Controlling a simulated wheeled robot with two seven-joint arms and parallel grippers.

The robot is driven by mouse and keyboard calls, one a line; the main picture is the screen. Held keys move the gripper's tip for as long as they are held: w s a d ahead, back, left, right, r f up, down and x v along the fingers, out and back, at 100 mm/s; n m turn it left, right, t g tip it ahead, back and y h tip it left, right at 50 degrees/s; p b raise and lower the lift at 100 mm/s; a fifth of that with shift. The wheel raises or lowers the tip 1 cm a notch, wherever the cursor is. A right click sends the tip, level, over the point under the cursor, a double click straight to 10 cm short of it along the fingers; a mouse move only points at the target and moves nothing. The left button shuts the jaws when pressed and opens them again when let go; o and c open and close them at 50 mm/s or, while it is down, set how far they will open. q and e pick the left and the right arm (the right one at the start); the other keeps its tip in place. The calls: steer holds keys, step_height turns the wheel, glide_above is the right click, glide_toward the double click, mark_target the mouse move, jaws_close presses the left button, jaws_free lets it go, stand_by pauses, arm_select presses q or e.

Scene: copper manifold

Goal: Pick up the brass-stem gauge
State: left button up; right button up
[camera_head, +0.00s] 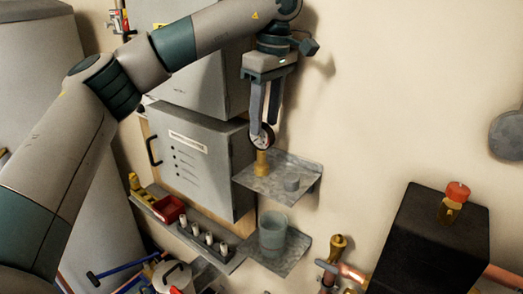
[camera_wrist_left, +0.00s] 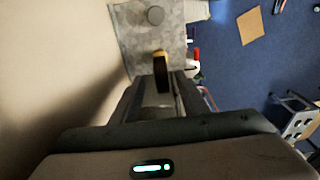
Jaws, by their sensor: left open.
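The brass-stem gauge (camera_head: 262,160) stands upright on the upper grey wall shelf (camera_head: 305,174), its round dial on top of a brass stem. My left gripper (camera_head: 264,127) points down from above, open, with its fingertips at the height of the dial. In the left wrist view the dial of the gauge (camera_wrist_left: 161,72) shows edge-on as a dark shape between the fingers (camera_wrist_left: 160,84). I cannot tell whether either finger touches it. Part of the dial is hidden by a finger in the head view. My right gripper is not in view.
A small grey cylinder (camera_head: 291,184) sits beside the gauge. A grey cabinet (camera_head: 197,165) is close on the left. A black box (camera_head: 432,245) with a red-capped valve (camera_head: 456,194) stands at right. The wall between is clear.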

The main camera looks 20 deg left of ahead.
mark_target(260, 143)
arm_select(q)
steer(key=shift+a+f, duration=0.15)
steer(key=shift+f, duration=0.95)
steer(key=shift+a+f+p, duration=0.1)
steer(key=shift+f+p, duration=0.25)
steer(key=shift+p, duration=0.1)
steer(key=shift+w+a+f+p, duration=0.15)
steer(key=shift+f+p, duration=0.2)
steer(key=shift+f, duration=0.2)
steer(key=shift+s+a+f+p, duration=0.15)
steer(key=shift+f+p, duration=0.2)
steer(key=shift+f, duration=0.2)
steer(key=shift+w+a+f+p, duration=0.15)
steer(key=shift+f+p, duration=0.15)
steer(key=shift+f, duration=0.8)
jaws_close()
